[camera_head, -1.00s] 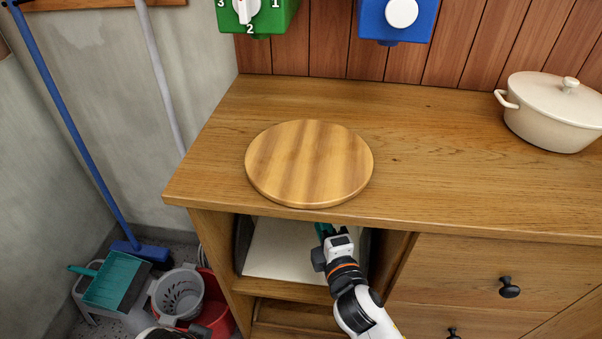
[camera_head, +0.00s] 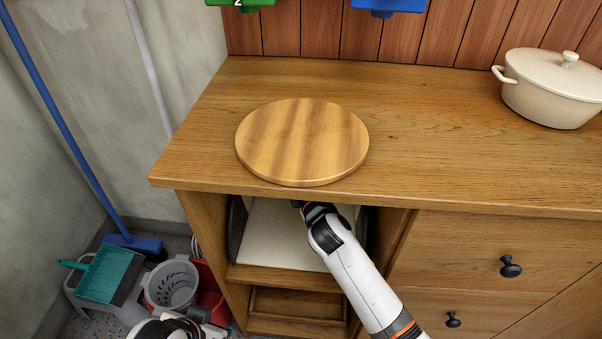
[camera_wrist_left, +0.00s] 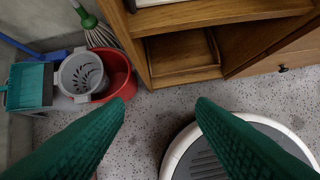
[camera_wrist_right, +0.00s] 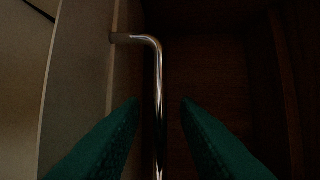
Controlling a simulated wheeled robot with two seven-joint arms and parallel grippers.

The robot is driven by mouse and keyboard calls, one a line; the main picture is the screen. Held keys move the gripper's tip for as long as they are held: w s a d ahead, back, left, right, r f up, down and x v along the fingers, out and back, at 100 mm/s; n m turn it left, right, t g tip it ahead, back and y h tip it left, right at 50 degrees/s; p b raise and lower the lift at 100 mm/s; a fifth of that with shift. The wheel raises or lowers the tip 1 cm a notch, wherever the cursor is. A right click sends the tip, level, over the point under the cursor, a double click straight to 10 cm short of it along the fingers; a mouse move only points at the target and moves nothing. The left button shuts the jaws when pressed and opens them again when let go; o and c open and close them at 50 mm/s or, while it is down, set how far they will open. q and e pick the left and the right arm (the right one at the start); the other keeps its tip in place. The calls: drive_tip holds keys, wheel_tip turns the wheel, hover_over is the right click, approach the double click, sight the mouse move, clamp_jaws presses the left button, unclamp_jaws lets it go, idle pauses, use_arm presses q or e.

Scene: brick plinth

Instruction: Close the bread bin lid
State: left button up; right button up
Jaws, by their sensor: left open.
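The bread bin (camera_head: 277,237) sits in the open compartment under the counter, showing a cream panel and dark curved sides. How far its lid is open cannot be told. My right arm reaches into this compartment, and its gripper is hidden from the head view there. In the right wrist view my right gripper (camera_wrist_right: 161,102) is open, its green fingers on either side of a shiny metal bar handle (camera_wrist_right: 158,85). The handle stands beside a pale panel (camera_wrist_right: 80,75); contact with the fingers is not clear. My left gripper (camera_wrist_left: 160,103) is open and empty above the floor.
A round wooden board (camera_head: 302,142) lies on the counter above the compartment. A cream pot (camera_head: 552,88) stands at the right. A red bucket (camera_wrist_left: 117,72), a grey wringer (camera_wrist_left: 82,75) and a teal dustpan (camera_wrist_left: 30,86) stand on the floor left of the cabinet.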

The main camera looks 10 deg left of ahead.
clamp_jaws()
use_arm(q)
drive_tip(key=shift+w, duration=0.1)
